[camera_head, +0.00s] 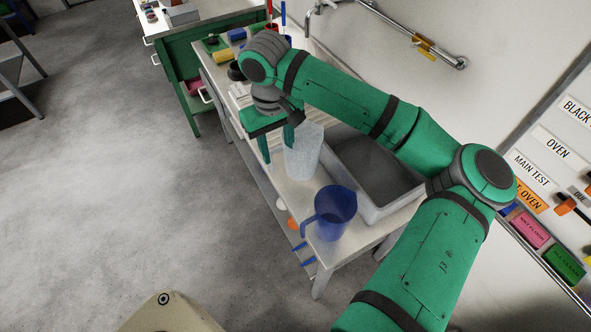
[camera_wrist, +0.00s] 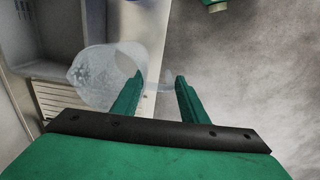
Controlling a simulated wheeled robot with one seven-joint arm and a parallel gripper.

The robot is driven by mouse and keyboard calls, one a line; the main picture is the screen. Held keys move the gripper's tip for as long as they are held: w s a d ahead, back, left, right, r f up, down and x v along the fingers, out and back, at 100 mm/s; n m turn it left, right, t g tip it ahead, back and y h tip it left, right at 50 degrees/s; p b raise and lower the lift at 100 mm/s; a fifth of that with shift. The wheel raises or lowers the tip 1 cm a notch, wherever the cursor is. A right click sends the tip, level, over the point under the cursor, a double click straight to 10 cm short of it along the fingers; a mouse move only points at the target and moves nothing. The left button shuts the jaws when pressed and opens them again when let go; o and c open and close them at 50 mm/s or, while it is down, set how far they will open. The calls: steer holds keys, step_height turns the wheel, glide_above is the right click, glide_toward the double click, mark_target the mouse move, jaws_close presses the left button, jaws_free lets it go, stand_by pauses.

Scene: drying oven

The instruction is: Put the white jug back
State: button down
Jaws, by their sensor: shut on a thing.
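The white jug (camera_head: 304,153) is translucent and looks upright at the front edge of the bench, left of the sink. I cannot tell whether its base touches the bench top. My gripper (camera_head: 279,142) is at the jug's left side, shut on its handle. In the wrist view the jug (camera_wrist: 96,78) is left of my gripper (camera_wrist: 158,88), with its handle (camera_wrist: 161,82) between the two fingers. Part of the handle is hidden by the fingers.
A blue jug (camera_head: 335,212) stands on the bench's near end, close to the white jug. A grey sink (camera_head: 372,165) lies to the right. Bottles and a yellow item (camera_head: 223,56) are at the far end. Open floor (camera_head: 130,170) lies left.

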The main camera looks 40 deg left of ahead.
step_height(320, 180, down, 8)
steer(key=shift+f, duration=0.15)
stand_by(0.4)
steer(key=shift+s, duration=0.1)
steer(key=c, duration=1.1)
jaws_free()
steer(key=shift+f, duration=0.1)
step_height(320, 180, up, 12)
steer(key=shift+s+r, duration=0.1)
steer(key=shift+r, duration=0.05)
